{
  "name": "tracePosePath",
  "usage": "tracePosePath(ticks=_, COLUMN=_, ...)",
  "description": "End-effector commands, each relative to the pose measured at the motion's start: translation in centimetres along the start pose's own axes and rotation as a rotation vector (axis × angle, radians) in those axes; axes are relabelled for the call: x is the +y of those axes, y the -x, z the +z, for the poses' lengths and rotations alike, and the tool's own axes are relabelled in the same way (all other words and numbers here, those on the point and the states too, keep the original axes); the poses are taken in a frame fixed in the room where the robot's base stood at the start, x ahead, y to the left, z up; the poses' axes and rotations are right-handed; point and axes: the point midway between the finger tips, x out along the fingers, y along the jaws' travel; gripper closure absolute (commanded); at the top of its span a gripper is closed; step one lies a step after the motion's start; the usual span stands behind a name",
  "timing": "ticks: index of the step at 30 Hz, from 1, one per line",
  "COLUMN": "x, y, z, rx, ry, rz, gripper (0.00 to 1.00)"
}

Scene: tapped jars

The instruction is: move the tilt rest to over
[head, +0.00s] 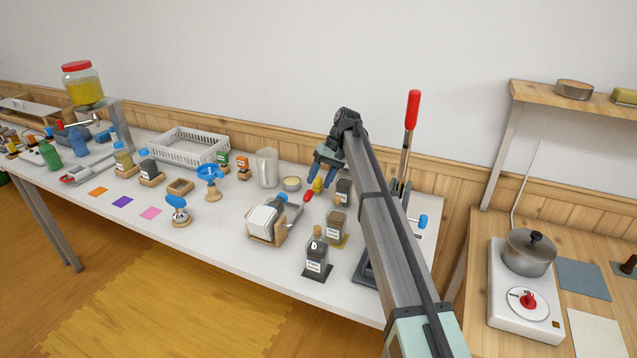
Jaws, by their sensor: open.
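What looks like the tilt rest (252,237) is a wooden cradle near the front middle of the table. It holds a jar (263,219) with a large white label and a blue cap (281,199); the jar looks tilted. A grey lever with a red knob (307,196) sticks out at its right. My gripper (321,180) points down, open, with blue fingers, just above and behind the red knob. I see nothing between the fingers. I cannot tell whether a finger touches the knob.
Dark bottles (317,254) and (336,222) stand right of the cradle, near my arm. A tall red-handled lever (413,110) stands behind my arm. The table front left of the cradle has free room.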

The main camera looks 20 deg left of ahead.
Motion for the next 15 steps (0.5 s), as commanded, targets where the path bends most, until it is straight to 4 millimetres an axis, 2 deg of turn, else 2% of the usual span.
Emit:
tracePosePath(ticks=2, x=0.0, y=0.0, z=0.0, rx=0.000, ry=0.000, rz=0.000, gripper=0.48)
tracePosePath(ticks=5, x=-0.2, y=0.1, z=0.0, rx=0.001, ry=0.002, rz=0.000, gripper=0.57)
tracePosePath(ticks=8, x=-1.0, y=1.0, z=0.2, rx=0.012, ry=0.010, rz=0.002, gripper=0.66)
tracePosePath(ticks=11, x=-2.3, y=2.6, z=1.6, rx=0.033, ry=0.023, rz=0.007, gripper=0.76)
tracePosePath(ticks=15, x=-4.3, y=4.7, z=5.5, rx=0.072, ry=0.043, rz=0.022, gripper=0.89)
